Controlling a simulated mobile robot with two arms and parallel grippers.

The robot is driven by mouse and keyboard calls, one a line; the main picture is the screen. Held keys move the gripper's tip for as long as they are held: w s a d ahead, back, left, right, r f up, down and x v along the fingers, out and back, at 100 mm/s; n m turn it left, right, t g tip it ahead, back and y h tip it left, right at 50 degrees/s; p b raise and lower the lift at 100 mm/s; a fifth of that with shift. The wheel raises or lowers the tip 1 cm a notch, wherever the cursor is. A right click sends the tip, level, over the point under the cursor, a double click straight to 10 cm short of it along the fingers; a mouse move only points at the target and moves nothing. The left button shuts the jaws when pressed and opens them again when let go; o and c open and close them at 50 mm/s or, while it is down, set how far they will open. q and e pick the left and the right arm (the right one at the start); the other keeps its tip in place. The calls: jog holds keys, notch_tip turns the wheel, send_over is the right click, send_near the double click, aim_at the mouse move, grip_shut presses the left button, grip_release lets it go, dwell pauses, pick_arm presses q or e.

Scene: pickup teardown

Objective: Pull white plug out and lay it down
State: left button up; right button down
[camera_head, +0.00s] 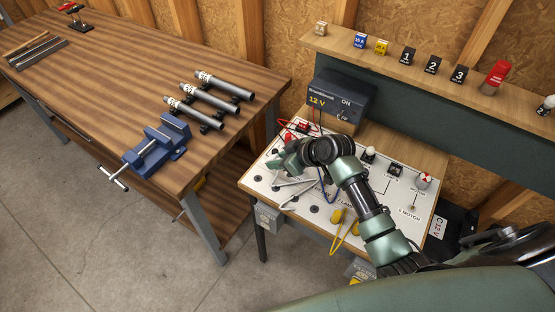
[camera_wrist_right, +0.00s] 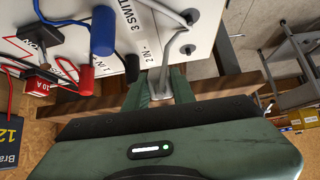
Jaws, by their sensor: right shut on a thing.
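My right gripper (camera_head: 277,163) is over the left part of the white test panel (camera_head: 262,182). In the right wrist view, my gripper (camera_wrist_right: 160,92) is shut on the white plug (camera_wrist_right: 160,80), a pale grey-white piece between the green fingers. A white lead (camera_head: 294,191) lies in bends on the panel beside the gripper; its curve also shows in the wrist view (camera_wrist_right: 168,45). The plug's tip is hidden, so I cannot tell whether it is in a socket. My left gripper is not in view.
Blue (camera_wrist_right: 103,30), red and black plugs stand close to the gripper. A yellow lead (camera_head: 345,228) hangs at the panel's front edge. The 12 V supply (camera_head: 340,97) stands behind. A workbench (camera_head: 110,70) with a blue vise (camera_head: 160,145) is at left.

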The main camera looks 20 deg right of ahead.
jog(key=shift+f, duration=0.2)
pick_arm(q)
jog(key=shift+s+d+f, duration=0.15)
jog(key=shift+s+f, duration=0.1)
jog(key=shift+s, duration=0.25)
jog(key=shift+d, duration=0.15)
pick_arm(e)
jog(key=c, duration=1.1)
grip_release()
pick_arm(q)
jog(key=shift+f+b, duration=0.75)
pick_arm(e)
jog(key=v, duration=0.8)
